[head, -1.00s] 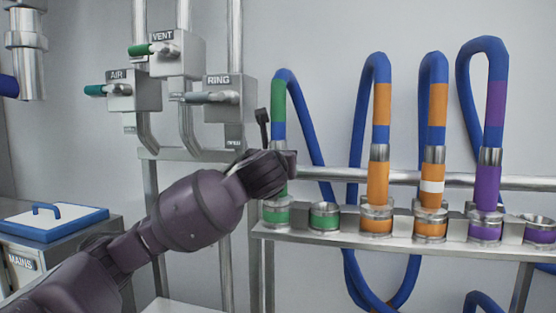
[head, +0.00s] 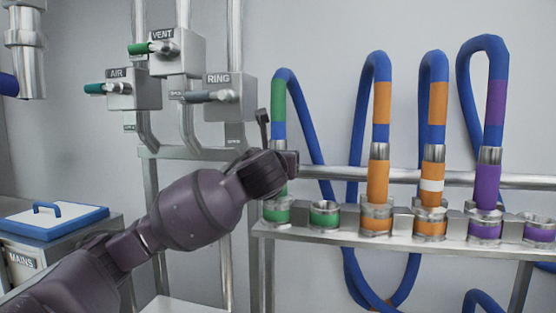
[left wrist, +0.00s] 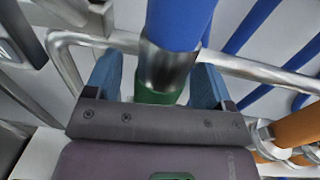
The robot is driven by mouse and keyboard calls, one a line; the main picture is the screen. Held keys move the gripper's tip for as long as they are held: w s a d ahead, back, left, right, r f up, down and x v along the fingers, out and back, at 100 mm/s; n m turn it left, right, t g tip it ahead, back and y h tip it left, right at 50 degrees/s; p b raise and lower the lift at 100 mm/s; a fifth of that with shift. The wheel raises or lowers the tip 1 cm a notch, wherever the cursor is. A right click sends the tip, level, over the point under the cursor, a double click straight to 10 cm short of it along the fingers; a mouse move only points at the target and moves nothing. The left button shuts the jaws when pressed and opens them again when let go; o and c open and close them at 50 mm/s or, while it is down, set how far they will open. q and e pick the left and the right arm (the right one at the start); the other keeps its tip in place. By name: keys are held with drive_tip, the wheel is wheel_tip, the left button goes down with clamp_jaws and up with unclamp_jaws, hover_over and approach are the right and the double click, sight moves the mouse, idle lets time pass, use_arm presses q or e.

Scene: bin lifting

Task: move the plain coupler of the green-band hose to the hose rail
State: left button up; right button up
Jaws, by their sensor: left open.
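The green-band hose (head: 279,108) hangs at the left end of the hose row, its lower end in a green-marked socket (head: 277,212) on the rail shelf. Its coupler is mostly hidden behind my left gripper (head: 283,163) in the head view. In the left wrist view, the hose's metal collar (left wrist: 167,68) and green coupler (left wrist: 158,96) stand between the two blue fingers of my left gripper (left wrist: 158,88). The fingers are open, one on either side. An empty green-marked socket (head: 324,215) is just right of the hose's socket. My right gripper is not in view.
Two orange-coupler hoses (head: 377,185) (head: 433,180) and a purple one (head: 487,190) stand to the right. A metal rail (head: 340,174) runs behind them. Valve boxes AIR, VENT and RING (head: 230,97) are at the upper left. A blue-lidded MAINS box (head: 50,222) is lower left.

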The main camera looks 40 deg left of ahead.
use_arm(q)
drive_tip(key=b+v, duration=0.1)
drive_tip(key=v, duration=1)
drive_tip(key=shift+w+f, duration=0.1)
drive_tip(key=shift+w, duration=0.05)
idle(0.3)
drive_tip(key=s+d+f+n+g+h, duration=0.1)
drive_tip(key=d+f+n+g+h, duration=0.35)
drive_tip(key=f, duration=1.05)
drive_tip(key=s+a+f+n+g+h, duration=0.15)
drive_tip(key=f+n, duration=0.55)
drive_tip(key=f, duration=0.7)
drive_tip(key=s+d+f+n+g+h, duration=0.25)
drive_tip(key=s+d+f+n, duration=0.25)
drive_tip(key=s+f+n, duration=0.45)
drive_tip(key=s+d+f+n+g+h, duration=0.1)
drive_tip(key=s+d+f+n+g, duration=0.3)
drive_tip(key=s+f+n, duration=0.55)
drive_tip(key=w+f+m+t, duration=0.1)
drive_tip(key=w+f+t, duration=0.2)
drive_tip(key=f, duration=0.3)
drive_tip(key=w+d+f+m+t, duration=0.1)
drive_tip(key=w+f+t, duration=0.3)
drive_tip(key=f+t, duration=0.2)
